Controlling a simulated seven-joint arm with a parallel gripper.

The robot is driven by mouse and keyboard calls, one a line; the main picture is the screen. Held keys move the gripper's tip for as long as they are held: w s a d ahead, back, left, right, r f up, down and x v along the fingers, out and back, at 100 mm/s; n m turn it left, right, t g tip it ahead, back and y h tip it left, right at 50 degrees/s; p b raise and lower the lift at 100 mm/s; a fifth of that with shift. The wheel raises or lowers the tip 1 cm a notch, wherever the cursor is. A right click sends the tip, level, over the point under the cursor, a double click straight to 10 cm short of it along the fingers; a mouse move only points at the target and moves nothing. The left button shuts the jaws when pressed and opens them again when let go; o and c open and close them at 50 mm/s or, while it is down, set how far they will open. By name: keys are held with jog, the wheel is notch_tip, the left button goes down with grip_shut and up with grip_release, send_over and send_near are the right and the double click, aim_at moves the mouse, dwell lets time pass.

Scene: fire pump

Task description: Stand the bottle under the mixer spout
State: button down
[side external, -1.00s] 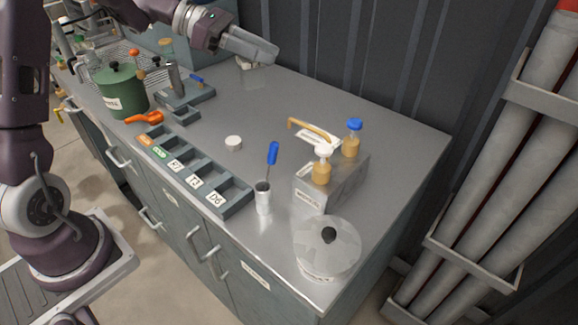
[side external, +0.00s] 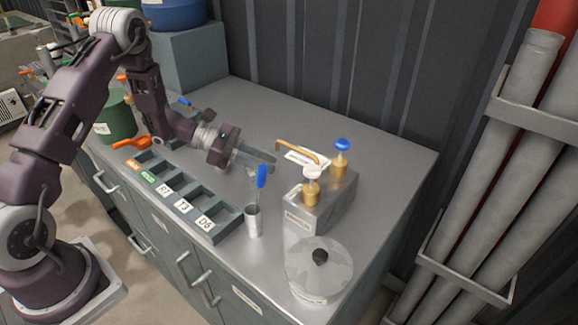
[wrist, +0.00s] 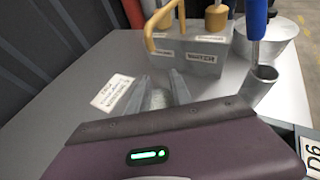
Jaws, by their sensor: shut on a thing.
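My gripper (side external: 262,161) is low over the counter, just left of the mixer, with its fingers pointing toward the spout. It is shut on a clear, greyish thing that looks like the bottle (wrist: 158,99), seen between the fingers in the wrist view. Only a little of the bottle shows below the fingers in the side view (side external: 250,172); I cannot tell if it touches the counter. The mixer (side external: 314,207) is a grey metal box with a yellow spout (side external: 296,149) reaching out at its back left; the spout also shows in the wrist view (wrist: 150,32). The bottle is short of the spout.
A metal cup (side external: 253,220) holding a blue-handled tool (side external: 261,177) stands in front of my gripper. A labelled compartment tray (side external: 222,235) lies front left. A round lidded pot (side external: 318,272) stands front right. The back right counter is clear.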

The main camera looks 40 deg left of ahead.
jog(key=w+d, duration=0.2)
jog(key=d, duration=0.1)
jog(key=w+d, duration=0.1)
jog(key=d, duration=0.1)
jog(key=shift+w+d+f, duration=0.15)
jog(key=shift+f, duration=0.4)
jog(key=c, duration=1.1)
grip_release()
jog(key=shift+f, duration=0.1)
jog(key=shift+c, duration=0.2)
